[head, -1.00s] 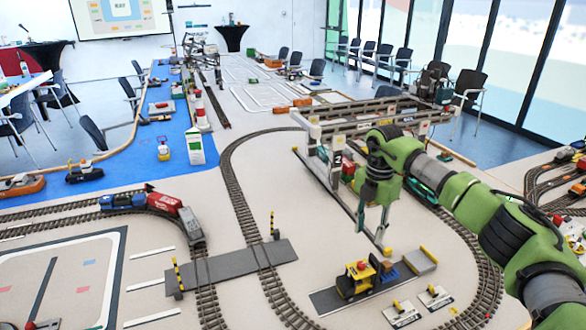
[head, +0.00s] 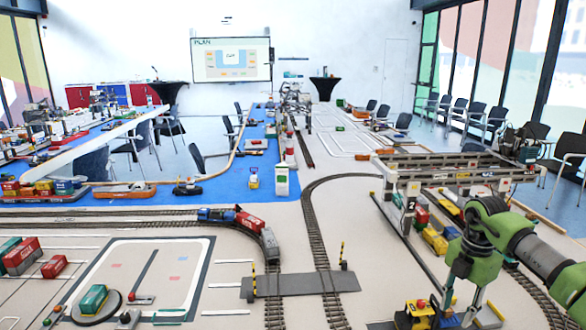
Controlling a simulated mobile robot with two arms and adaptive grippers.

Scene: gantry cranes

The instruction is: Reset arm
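My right arm is green and grey and comes in from the right edge. My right gripper (head: 463,299) points down with its two fingers apart and nothing visible between them. It is in front of the white gantry crane (head: 437,162), on its near side. Below and left of it is a small yellow vehicle (head: 418,315), cut by the lower edge. Whether the fingertips are level with that vehicle or above it, I cannot tell. My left arm and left gripper are not in view.
Model tracks (head: 318,225) curve across the table, with a grey level crossing (head: 290,284) at the middle. A train with a blue wagon (head: 216,214) and red wagon (head: 249,221) stands on the left track. A white-framed pad (head: 160,265) lies left, mostly bare.

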